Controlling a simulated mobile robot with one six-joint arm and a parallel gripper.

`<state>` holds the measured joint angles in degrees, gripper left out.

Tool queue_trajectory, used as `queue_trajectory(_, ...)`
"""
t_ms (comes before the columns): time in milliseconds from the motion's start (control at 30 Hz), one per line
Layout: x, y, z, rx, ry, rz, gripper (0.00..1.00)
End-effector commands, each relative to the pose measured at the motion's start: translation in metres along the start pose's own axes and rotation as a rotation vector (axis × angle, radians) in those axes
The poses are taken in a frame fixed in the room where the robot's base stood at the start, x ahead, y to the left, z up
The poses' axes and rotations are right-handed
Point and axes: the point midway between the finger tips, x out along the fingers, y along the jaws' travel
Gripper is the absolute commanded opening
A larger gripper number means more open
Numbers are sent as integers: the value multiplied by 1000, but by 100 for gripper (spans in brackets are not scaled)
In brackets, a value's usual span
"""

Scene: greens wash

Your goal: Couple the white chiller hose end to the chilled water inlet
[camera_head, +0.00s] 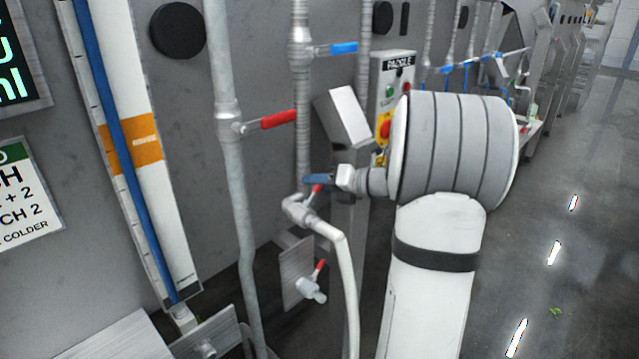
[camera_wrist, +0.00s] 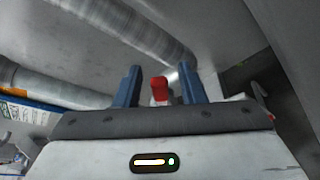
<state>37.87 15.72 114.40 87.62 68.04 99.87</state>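A white hose (camera_head: 346,285) rises from the bottom of the head view and bends into a grey elbow end (camera_head: 297,209). This end meets or lies just below the lower end of a grey pipe with a blue handle (camera_head: 343,48); I cannot tell whether they are joined. No readable label marks the chilled water inlet. My gripper (camera_head: 318,181) is beside the hose end. In the wrist view its two blue fingers (camera_wrist: 160,88) stand apart on either side of a red lever (camera_wrist: 159,90), with gaps visible. The hose is not clear in the wrist view.
A second pipe with a red handle (camera_head: 278,119) stands to the left. Below is a metal bracket plate (camera_head: 292,268) with a small red-levered fitting (camera_head: 311,289). A PADDLE control box (camera_head: 392,67) stands behind my arm. Open floor (camera_head: 560,220) lies to the right.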

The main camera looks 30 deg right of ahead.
Motion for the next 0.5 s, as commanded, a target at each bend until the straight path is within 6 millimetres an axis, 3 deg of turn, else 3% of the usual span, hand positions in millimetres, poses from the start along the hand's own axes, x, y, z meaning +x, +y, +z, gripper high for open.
queue_trajectory(67,0,0,0,0,0,0,36)
queue_trajectory(500,-1,0,0,0,-1,0,1)
